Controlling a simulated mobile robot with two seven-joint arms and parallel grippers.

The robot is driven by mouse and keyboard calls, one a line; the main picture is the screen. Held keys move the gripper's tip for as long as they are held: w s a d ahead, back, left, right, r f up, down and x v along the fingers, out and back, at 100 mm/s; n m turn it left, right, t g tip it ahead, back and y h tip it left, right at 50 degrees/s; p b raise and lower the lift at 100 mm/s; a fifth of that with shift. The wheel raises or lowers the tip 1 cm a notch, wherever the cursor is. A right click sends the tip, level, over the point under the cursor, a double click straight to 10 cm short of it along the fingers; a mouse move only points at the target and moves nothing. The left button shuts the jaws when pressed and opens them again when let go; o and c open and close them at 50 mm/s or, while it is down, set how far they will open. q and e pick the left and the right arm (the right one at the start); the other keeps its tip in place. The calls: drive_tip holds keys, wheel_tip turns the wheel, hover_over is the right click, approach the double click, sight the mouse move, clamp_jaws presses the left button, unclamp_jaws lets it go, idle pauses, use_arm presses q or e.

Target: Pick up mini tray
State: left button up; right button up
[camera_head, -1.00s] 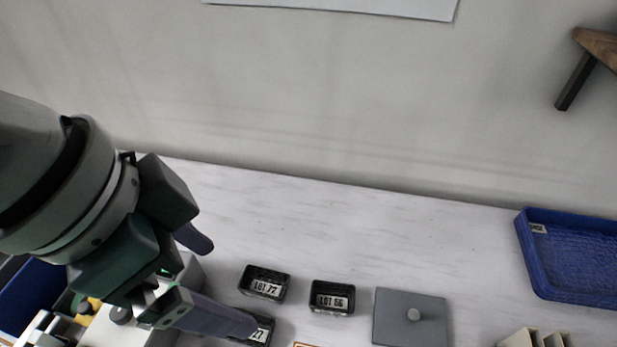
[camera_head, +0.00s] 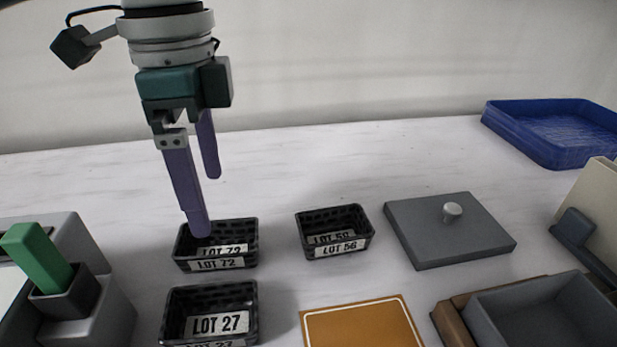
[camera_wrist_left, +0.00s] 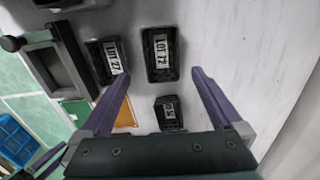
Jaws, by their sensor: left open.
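Three small black mesh trays with white labels stand on the white table. The LOT 72 tray (camera_head: 252,246) is below my left gripper (camera_head: 206,205). The LOT 27 tray (camera_head: 252,300) is in front of it, and the LOT 56 tray (camera_head: 366,236) is to its right. My left gripper is open, empty and pointing down, one purple fingertip overlapping the LOT 72 tray in the head view. In the left wrist view the LOT 72 tray (camera_wrist_left: 160,70) lies ahead between the fingers; contact cannot be told.
A grey lid-like plate with a knob (camera_head: 440,240) lies right of the trays. An orange panel (camera_head: 362,325) and a grey bin (camera_head: 545,310) are at the front. A blue tray (camera_head: 550,155) is at the back right. A green block (camera_head: 38,257) stands in a grey fixture at left.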

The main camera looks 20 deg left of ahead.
sight(217, 235)
use_arm(q)
wheel_tip(217, 235, down, 4)
drive_tip(key=shift+r+b, duration=0.25)
drive_tip(key=shift+b, duration=0.05)
drive_tip(key=f+b, duration=0.1)
drive_tip(key=f, duration=0.4)
drive_tip(key=shift+a+f+b, duration=0.1)
drive_tip(key=shift+a+b, duration=0.1)
drive_tip(key=shift+b, duration=0.1)
drive_tip(key=c, duration=1.3)
drive_tip(key=shift+w+r, duration=0.1)
drive_tip(key=shift+r, duration=0.1)
